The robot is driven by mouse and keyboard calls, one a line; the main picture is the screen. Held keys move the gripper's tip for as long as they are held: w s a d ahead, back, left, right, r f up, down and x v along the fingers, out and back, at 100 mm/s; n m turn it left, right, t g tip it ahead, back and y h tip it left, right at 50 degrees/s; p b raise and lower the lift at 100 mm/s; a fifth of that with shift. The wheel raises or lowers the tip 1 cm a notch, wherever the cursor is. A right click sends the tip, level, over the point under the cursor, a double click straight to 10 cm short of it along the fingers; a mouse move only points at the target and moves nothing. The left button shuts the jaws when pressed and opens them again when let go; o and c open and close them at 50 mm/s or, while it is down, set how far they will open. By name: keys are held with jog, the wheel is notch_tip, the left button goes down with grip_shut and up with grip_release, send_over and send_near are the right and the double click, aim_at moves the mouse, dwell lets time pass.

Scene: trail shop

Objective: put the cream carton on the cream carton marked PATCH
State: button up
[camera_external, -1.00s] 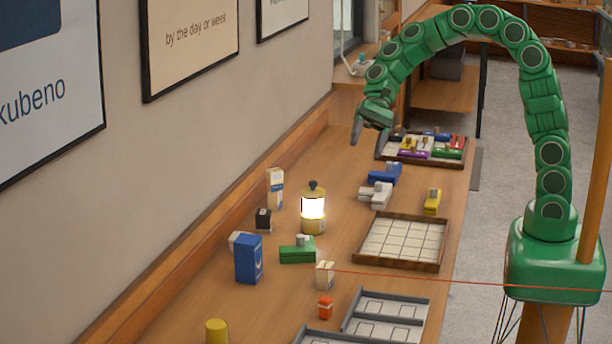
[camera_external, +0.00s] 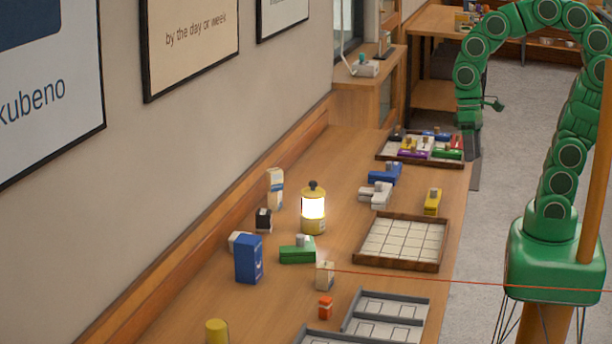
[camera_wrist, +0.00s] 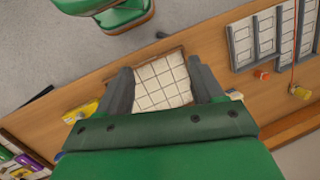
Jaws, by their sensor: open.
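A tall cream carton (camera_external: 275,188) with a blue band stands upright near the wall, behind the lantern. A smaller cream carton (camera_external: 325,276) stands nearer the front, between a green block and an orange block. I cannot read PATCH on either. In the wrist view a cream shape (camera_wrist: 235,95), probably the smaller carton, shows partly beside the right finger. My gripper (camera_external: 471,152) points down near the counter's right edge, by the far tray, well away from both cartons. In the wrist view my gripper (camera_wrist: 163,85) is open and empty, with the gridded tray visible between its fingers.
A lit yellow lantern (camera_external: 313,208) and a blue box (camera_external: 248,259) stand near the cartons. An empty gridded tray (camera_external: 358,262) lies to their right. A filled tray (camera_external: 384,158) lies at the far end. A thin red line crosses by the smaller carton.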

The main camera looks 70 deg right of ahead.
jog(key=s+d+f+n+h, duration=0.1)
jog(key=s+d+n+h, duration=0.1)
jog(key=s+d, duration=0.3)
jog(key=s, duration=0.3)
jog(key=shift+s+d, duration=0.15)
jog(key=shift+s, duration=0.15)
